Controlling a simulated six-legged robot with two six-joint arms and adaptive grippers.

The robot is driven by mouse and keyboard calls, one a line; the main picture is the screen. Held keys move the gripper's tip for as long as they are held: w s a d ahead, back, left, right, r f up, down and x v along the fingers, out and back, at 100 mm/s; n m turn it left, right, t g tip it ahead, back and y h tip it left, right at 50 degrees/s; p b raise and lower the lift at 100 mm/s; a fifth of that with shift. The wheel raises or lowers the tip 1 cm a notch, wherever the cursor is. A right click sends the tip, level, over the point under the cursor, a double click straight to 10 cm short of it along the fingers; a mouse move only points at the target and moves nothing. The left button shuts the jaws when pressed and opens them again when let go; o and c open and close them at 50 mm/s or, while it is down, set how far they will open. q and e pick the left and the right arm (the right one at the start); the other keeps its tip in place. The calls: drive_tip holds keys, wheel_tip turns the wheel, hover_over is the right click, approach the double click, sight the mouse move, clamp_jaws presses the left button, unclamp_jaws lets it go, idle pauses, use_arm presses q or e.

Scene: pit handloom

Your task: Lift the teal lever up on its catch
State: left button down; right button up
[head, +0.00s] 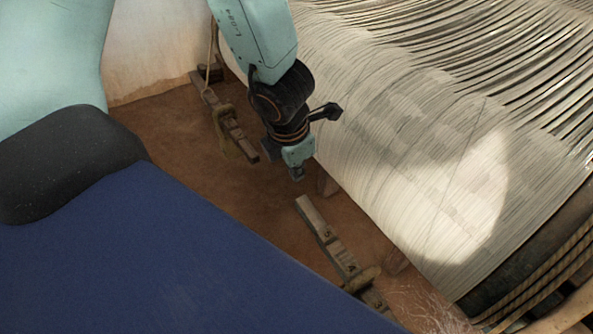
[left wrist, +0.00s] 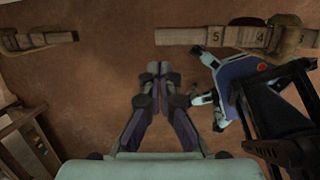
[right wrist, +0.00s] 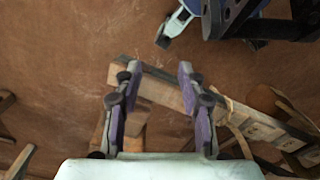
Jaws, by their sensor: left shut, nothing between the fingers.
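I see no teal lever or catch in any of the three views. My left gripper (head: 297,173) hangs over the brown floor beside the loom, pointing down. In the left wrist view its fingertips (left wrist: 160,72) are together with bare floor beyond them. A numbered wooden bar (head: 318,222) with a 5 and a 4 on it lies just below and right of that gripper; it also shows in the left wrist view (left wrist: 185,36). My right gripper (right wrist: 158,75) shows only in its own wrist view. Its fingers are apart, over a wooden bar (right wrist: 160,91); I cannot tell their distance.
A second wooden bar with rope (head: 227,120) lies on the floor behind the left gripper. The sheet of pale warp threads (head: 400,150) slopes down close at its right. A pale wall (head: 150,50) stands behind. Brown floor (head: 185,150) is clear left of the gripper.

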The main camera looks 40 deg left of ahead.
sight(302, 200)
use_arm(q)
drive_tip(key=b+x, duration=0.6)
drive_tip(key=x, duration=0.4)
drive_tip(key=shift+s+f, duration=0.1)
drive_tip(key=shift+f, duration=0.15)
drive_tip(key=shift+w+f+b, duration=0.3)
drive_tip(key=shift+f+b, duration=0.25)
drive_tip(key=shift+f, duration=0.05)
drive_tip(key=shift+s, duration=0.1)
